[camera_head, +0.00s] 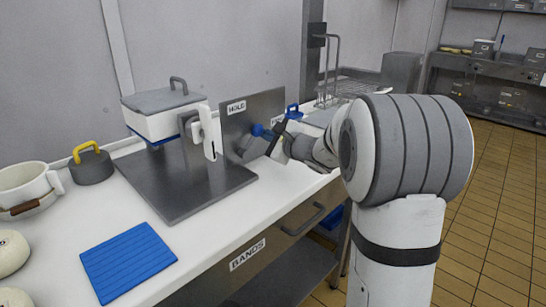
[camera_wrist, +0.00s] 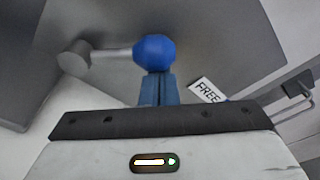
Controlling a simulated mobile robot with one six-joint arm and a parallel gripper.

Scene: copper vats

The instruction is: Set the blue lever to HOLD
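The blue lever's round knob (camera_head: 258,130) shows in front of a grey upright panel (camera_head: 265,106). The panel bears a HOLD label (camera_head: 236,107) near its upper left edge. In the wrist view the knob (camera_wrist: 155,52) sits at the right end of a grey rod, which runs left to a round hub (camera_wrist: 73,54). A FREE label (camera_wrist: 207,90) lies below right of the knob there. My gripper (camera_head: 272,134) is at the knob. Its two fingers (camera_wrist: 158,88) are together, with their tips at the knob's lower side; whether they touch it is unclear.
A grey-lidded white box (camera_head: 160,112) and a white bracket (camera_head: 206,133) stand left of the panel. A blue mat (camera_head: 128,260), a yellow-handled lid (camera_head: 91,163) and a white pot (camera_head: 25,184) are on the counter. A BANDS drawer (camera_head: 248,254) is below. A wire rack stands behind.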

